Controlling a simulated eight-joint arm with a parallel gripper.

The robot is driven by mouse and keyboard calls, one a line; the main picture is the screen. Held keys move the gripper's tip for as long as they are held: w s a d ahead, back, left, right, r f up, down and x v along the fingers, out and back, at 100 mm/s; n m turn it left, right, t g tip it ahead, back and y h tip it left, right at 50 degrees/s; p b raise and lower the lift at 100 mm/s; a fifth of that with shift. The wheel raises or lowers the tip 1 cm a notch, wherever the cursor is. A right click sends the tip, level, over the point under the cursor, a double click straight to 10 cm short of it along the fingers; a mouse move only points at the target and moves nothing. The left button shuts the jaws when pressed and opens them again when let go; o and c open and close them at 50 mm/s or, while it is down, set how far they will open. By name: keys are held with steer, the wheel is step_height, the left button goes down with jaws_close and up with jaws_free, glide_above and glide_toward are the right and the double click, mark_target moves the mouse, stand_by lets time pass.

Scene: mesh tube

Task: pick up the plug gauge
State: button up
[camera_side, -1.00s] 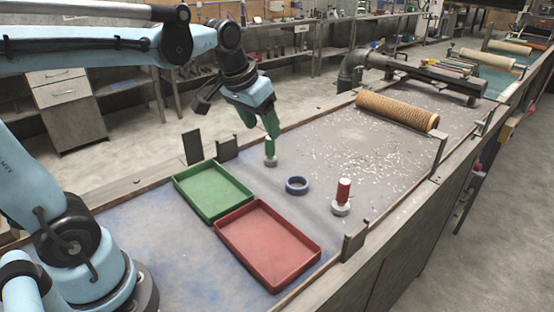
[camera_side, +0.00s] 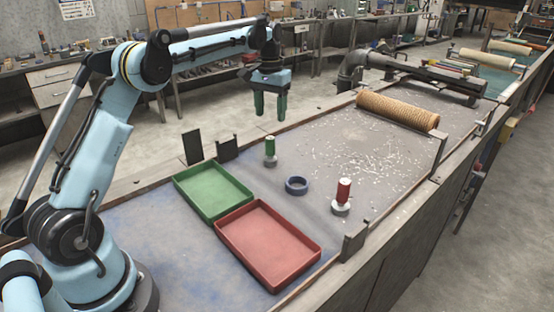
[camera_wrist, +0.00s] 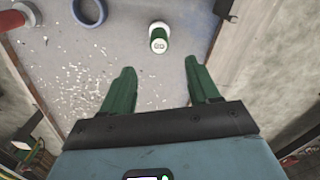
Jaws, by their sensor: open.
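A small upright piece with a green top and pale grey base (camera_side: 270,154), looking like a plug gauge, stands on the bench. In the wrist view, the green-topped piece (camera_wrist: 159,38) lies beyond the open fingers (camera_wrist: 161,70), and the red-topped piece (camera_wrist: 15,20) is at the upper left edge.
A blue ring (camera_side: 297,186) lies between the two upright pieces. A green tray (camera_side: 215,212) and a red tray (camera_side: 225,242) sit nearby. White flecks scatter the bench toward a tan mesh tube (camera_side: 398,110). Dark upright plates (camera_side: 192,147) stand along the bench edge.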

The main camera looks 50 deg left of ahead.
mark_target(270, 147)
step_height(270, 147, down, 7)
steer(key=shift+r, duration=0.1)
steer(key=shift+s+d+f, duration=0.1)
steer(key=shift+f, duration=1.25)
steer(key=shift+s+f, duration=0.1)
steer(key=shift+f, duration=1.25)
jaws_close()
